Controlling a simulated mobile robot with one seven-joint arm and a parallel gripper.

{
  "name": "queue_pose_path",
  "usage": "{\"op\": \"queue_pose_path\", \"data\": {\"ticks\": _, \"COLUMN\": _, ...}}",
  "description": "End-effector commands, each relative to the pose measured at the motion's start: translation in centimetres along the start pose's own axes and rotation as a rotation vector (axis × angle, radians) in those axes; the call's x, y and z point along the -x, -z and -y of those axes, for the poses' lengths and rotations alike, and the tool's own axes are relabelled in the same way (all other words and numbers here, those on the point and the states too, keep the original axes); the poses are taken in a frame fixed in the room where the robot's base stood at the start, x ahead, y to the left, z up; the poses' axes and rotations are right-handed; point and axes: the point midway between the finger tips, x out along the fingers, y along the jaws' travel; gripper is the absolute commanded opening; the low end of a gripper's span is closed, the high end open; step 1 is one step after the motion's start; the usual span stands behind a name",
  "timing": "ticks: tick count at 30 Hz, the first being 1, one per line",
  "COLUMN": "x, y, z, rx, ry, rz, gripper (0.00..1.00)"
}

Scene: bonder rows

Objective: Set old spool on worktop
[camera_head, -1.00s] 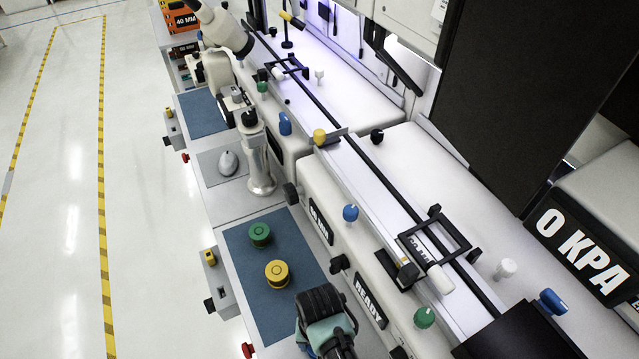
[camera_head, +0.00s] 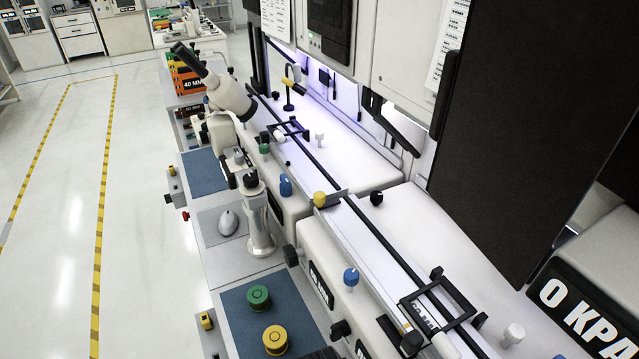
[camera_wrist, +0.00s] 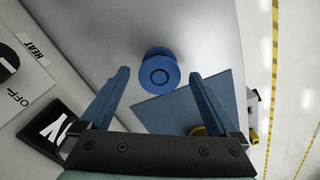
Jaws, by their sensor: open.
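A blue spool (camera_wrist: 159,72) shows in the wrist view, seen from above on the bare grey worktop (camera_wrist: 205,35), off the corner of a blue mat (camera_wrist: 165,112). My gripper (camera_wrist: 158,78) is open, one finger on each side of the spool, with gaps between. Part of a yellow object (camera_wrist: 198,131) shows behind the right finger. In the head view, a green spool (camera_head: 258,297) and a yellow spool (camera_head: 275,340) stand on a blue mat (camera_head: 237,325). The blue spool is not visible there. Which spool is the old one is not marked.
The white machine housing (camera_head: 325,240) with knobs and a rail runs along the right. A control box with a yellow button (camera_head: 207,320) is on the worktop's left edge. The floor left is clear.

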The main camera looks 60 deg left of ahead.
Motion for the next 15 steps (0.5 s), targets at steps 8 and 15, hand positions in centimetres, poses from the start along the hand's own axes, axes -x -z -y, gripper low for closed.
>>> {"op": "queue_pose_path", "data": {"ticks": 8, "x": 6.1, "y": 0.1, "z": 0.0, "rx": 0.002, "ry": -0.001, "rz": -0.004, "gripper": 0.96}}
{"op": "queue_pose_path", "data": {"ticks": 15, "x": 9.2, "y": 0.0, "z": 0.0, "rx": 0.001, "ry": -0.001, "rz": -0.001, "gripper": 0.96}}
